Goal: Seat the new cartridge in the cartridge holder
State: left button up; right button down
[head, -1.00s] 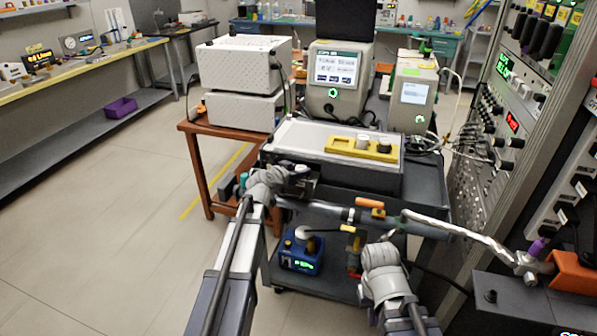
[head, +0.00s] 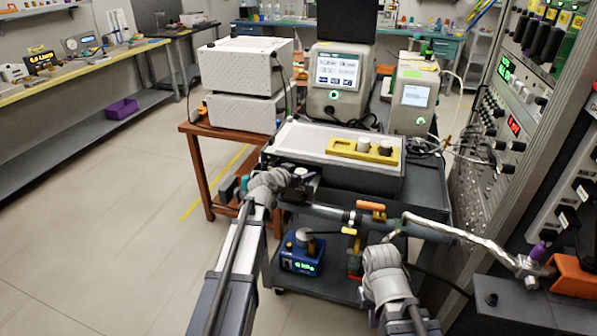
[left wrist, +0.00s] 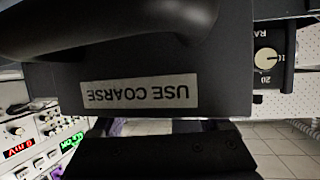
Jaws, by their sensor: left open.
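A yellow tray (head: 342,150) on top of the grey case holds a pale-topped cartridge (head: 363,145) and a darker one (head: 384,149); which is new I cannot tell. The tray's left part looks empty. My left gripper (head: 300,176) is open at the front left edge of the case, below and left of the tray, apart from both cartridges. In the left wrist view a dark block with an upside-down "USE COARSE" label (left wrist: 139,91) fills the middle. I cannot make out the cartridge holder for certain. My right gripper's fingers cannot be made out beyond its arm.
A horizontal pipe (head: 325,212) with an orange handle (head: 371,206) crosses the cart's front. A blue device (head: 302,254) sits on the lower shelf. A tall instrument rack stands at the right. Open floor lies to the left.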

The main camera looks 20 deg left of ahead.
pick_arm(q)
jog(key=shift+p+v, duration=2.05)
jog(key=shift+v, duration=3.95)
jog(key=shift+a, duration=0.1)
jog(key=s+d+f+m+g, duration=0.1)
jog(key=s+d+f+g, duration=0.25)
jog(key=d, duration=0.25)
jog(key=s+d+f+m+g+h, duration=0.1)
jog(key=s+d+f+g, duration=0.1)
jog(key=s+d+f, duration=0.3)
jog(key=s+d+f+g, duration=0.2)
jog(key=s+d+g, duration=0.1)
jog(key=d, duration=0.4)
jog(key=s+f+g+y, duration=0.1)
jog(key=s+g+y, duration=0.1)
jog(key=s, duration=0.5)
jog(key=s+d+f+n+g+y, duration=0.1)
jog(key=s+f+g+y, duration=0.1)
jog(key=s, duration=0.5)
jog(key=shift+d+g+y, duration=0.25)
jog(key=shift+g+y, duration=0.2)
jog(key=shift+y, duration=0.35)
